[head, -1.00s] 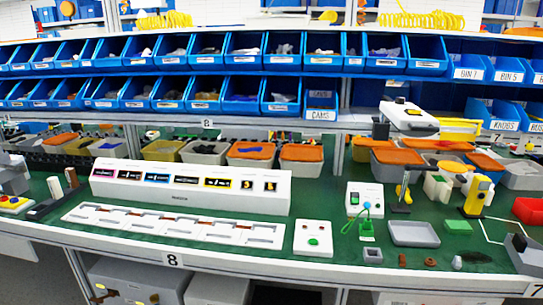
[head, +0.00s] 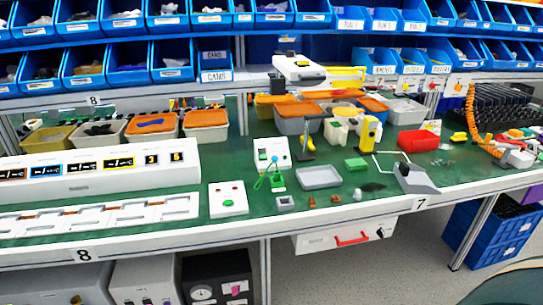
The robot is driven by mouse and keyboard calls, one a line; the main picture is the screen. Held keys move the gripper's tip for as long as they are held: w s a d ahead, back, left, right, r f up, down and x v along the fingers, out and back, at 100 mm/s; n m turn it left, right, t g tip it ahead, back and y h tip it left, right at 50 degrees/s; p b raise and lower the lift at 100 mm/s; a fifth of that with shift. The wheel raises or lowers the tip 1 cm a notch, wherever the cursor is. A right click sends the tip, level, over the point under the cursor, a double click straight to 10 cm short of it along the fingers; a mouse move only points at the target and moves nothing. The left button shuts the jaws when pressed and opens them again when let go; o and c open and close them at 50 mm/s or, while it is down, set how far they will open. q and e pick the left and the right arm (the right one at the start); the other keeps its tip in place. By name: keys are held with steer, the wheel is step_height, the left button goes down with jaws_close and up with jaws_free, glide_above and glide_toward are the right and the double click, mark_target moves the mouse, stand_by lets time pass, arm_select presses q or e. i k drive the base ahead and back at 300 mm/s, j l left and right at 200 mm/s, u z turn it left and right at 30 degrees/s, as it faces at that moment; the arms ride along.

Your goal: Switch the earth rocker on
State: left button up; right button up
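No rocker labelled earth can be made out. A white box (head: 265,153) with a green button and green cable stands on the green bench top in the head view. A white plate (head: 228,209) with small red and green buttons lies left of it near the front edge. A black unit (head: 205,269) with a round dial and a pink part sits under the bench. A white unit (head: 318,244) with a red handle and a dark knob hangs under the bench edge. Neither of my grippers is in view.
A long white display unit (head: 80,188) and white trays (head: 125,218) fill the bench's left. A grey tray (head: 320,178), a red bin (head: 418,142) and a grey wedge-shaped device (head: 414,180) stand to the right. Blue crates (head: 488,242) stand below.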

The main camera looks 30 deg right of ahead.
mark_target(262, 152)
steer(key=i+l, duration=0.15)
steer(key=l, duration=0.2)
steer(key=i+l, duration=0.1)
steer(key=l, duration=0.25)
steer(key=i+l, duration=0.15)
steer(key=l, duration=0.25)
steer(key=i+l, duration=0.15)
steer(key=l, duration=0.2)
steer(key=i+l+u, duration=0.1)
steer(key=l, duration=0.25)
